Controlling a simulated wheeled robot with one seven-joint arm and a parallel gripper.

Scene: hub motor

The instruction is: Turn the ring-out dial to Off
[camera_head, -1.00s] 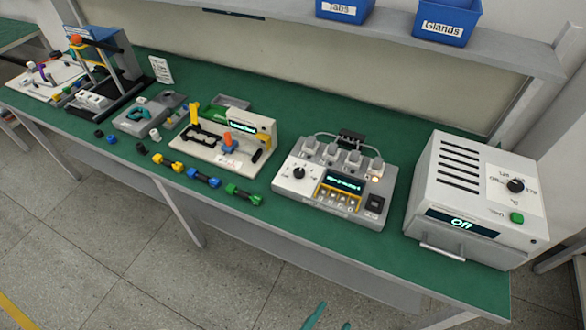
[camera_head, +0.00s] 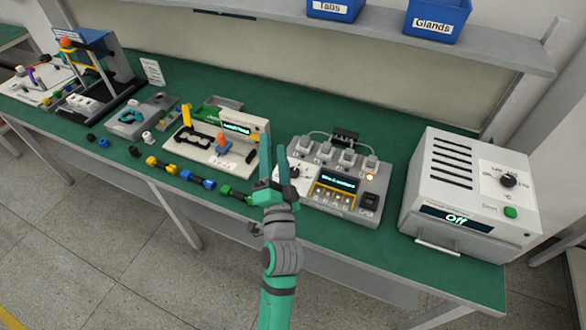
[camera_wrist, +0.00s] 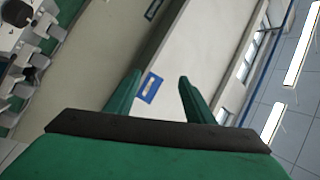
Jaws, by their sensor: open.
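The white ring-out box (camera_head: 335,208) stands on the green bench, right of centre. Its round black dial (camera_head: 294,173) is at the left of its top face, partly beside my raised finger in the head view. The box has a lit display (camera_head: 340,183), several grey plugs at the back and a glowing orange lamp. The dial's exact pointer setting is too small to read. My gripper (camera_head: 273,150) is open and empty, fingers pointing up, in front of the box's left edge. In the wrist view the green fingers (camera_wrist: 155,95) are apart with nothing between them.
A white oven-like unit (camera_head: 468,190) at the right has its own black dial and a display reading "Off". A white fixture (camera_head: 215,150) with coloured parts stands left of my gripper. Several coloured connectors lie along the front edge. A shelf with blue bins (camera_head: 437,20) hangs above.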

